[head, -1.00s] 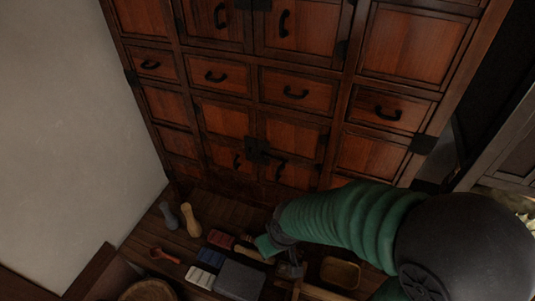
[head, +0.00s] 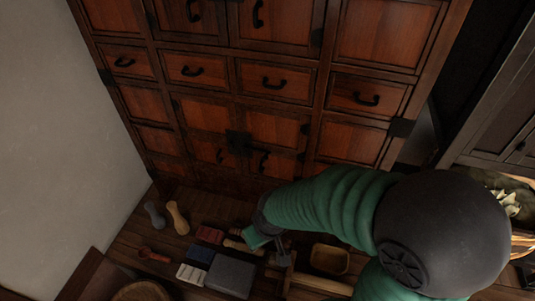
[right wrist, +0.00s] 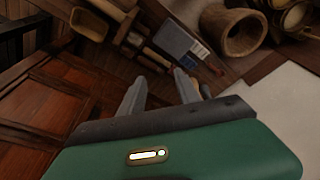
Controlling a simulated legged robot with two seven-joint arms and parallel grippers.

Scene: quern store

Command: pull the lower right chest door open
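The dark-framed wooden chest fills the middle of the head view. Its lower right door (head: 276,130) stands closed, with a black handle (head: 263,161) near its left edge. The lower left door (head: 205,115) beside it is closed too, with a dark metal plate (head: 238,141) where the two meet. My right gripper (head: 282,250) hangs low in front of the chest, below the door handle and apart from it. In the right wrist view its two grey fingers (right wrist: 158,88) are spread with nothing held between them. My left gripper is not in view.
A wooden surface below the chest holds a grey block (head: 230,276), red and blue pieces, a wooden tray (head: 329,259), a red spoon (head: 154,255) and two waisted pieces (head: 177,217). A wooden mortar (right wrist: 240,35) shows in the wrist view. A pale wall stands left.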

